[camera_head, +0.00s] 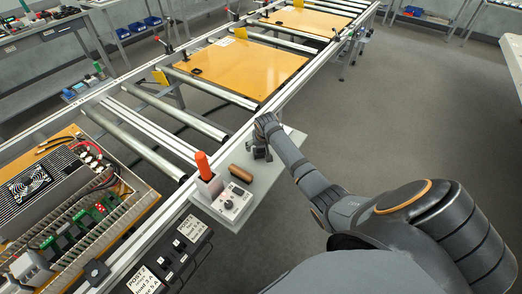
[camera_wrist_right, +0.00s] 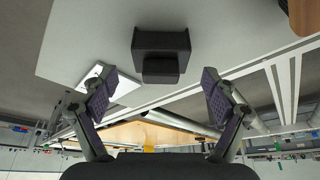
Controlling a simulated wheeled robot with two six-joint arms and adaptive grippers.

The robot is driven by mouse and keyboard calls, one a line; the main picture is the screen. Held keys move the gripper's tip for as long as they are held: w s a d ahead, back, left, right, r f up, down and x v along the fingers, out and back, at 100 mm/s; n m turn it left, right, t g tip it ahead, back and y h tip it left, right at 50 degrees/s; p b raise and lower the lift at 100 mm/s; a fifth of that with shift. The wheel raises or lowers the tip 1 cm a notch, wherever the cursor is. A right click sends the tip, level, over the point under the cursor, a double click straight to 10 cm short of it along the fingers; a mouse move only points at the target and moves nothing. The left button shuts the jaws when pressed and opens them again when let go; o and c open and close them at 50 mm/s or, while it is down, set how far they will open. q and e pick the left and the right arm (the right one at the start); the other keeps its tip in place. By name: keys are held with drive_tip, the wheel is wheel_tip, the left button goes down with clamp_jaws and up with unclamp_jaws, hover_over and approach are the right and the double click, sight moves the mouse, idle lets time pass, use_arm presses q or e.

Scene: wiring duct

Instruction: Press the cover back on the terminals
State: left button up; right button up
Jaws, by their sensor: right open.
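My right gripper (camera_head: 262,133) is over the far end of a grey side shelf. In the right wrist view my right gripper (camera_wrist_right: 160,88) is open, its two fingers wide apart with nothing between them. A black stepped block (camera_wrist_right: 161,50) is on the shelf beyond the fingertips, apart from them. In the head view the wiring panel (camera_head: 150,195) is at the left, with ducts, wires and green and red parts. Grey-white terminal blocks (camera_head: 32,268) are at its lower left. I cannot make out the cover for certain. My left gripper is not clearly seen.
The grey shelf (camera_head: 268,180) holds an orange-red handled tool (camera_head: 203,165), a brown cylinder (camera_head: 241,173) and a control box with knobs (camera_head: 232,202). A label panel (camera_head: 172,250) is beside the rail. Wooden boards (camera_head: 240,68) lie farther along the conveyor. The floor at right is clear.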

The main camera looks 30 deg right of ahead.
drive_tip(key=shift+x, duration=0.9)
drive_tip(key=shift+r, duration=0.1)
drive_tip(key=c, duration=1.2)
drive_tip(key=shift+r, duration=0.1)
